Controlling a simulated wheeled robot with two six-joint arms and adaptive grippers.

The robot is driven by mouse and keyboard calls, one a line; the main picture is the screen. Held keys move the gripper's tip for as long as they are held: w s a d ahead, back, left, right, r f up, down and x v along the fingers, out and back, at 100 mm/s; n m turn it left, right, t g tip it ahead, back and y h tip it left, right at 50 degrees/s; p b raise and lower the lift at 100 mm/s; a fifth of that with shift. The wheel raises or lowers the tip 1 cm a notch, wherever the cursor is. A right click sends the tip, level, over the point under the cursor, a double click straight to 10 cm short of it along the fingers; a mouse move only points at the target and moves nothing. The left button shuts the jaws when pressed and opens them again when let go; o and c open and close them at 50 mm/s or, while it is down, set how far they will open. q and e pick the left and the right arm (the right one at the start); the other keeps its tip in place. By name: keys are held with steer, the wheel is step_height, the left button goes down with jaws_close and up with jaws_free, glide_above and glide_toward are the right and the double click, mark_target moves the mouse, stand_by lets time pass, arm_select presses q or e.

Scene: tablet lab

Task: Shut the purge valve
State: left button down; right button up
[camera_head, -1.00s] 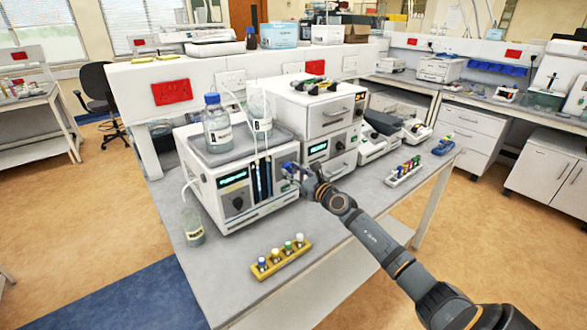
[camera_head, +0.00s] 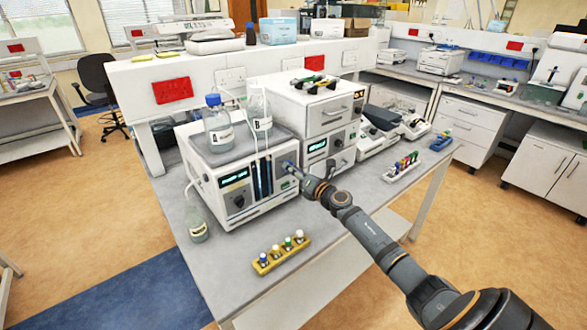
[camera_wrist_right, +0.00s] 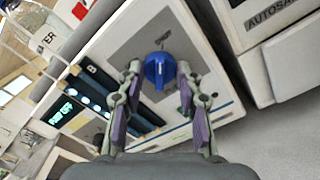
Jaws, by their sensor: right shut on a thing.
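The purge valve is a round blue knob (camera_wrist_right: 160,71) on a grey panel of the white pump unit (camera_head: 212,194). The knob has a raised ridge across its face, which runs nearly upright in the wrist view. My right gripper (camera_wrist_right: 160,74) has one finger on each side of the knob and is shut on it. In the head view my right gripper (camera_head: 291,168) is at the right end of the unit's front and mostly hides the knob. My left gripper is not in view.
Two bottles (camera_head: 218,128) stand on top of the pump unit. A yellow vial rack (camera_head: 281,256) lies on the bench in front, and a small bottle (camera_head: 197,226) stands at its left. A white autosampler unit (camera_head: 318,117) stands close on the right.

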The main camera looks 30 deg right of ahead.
steer(key=shift+m, duration=0.7)
steer(key=o, duration=1.1)
steer(key=shift+o, duration=0.2)
steer(key=shift+r, duration=0.1)
step_height(320, 180, up, 10)
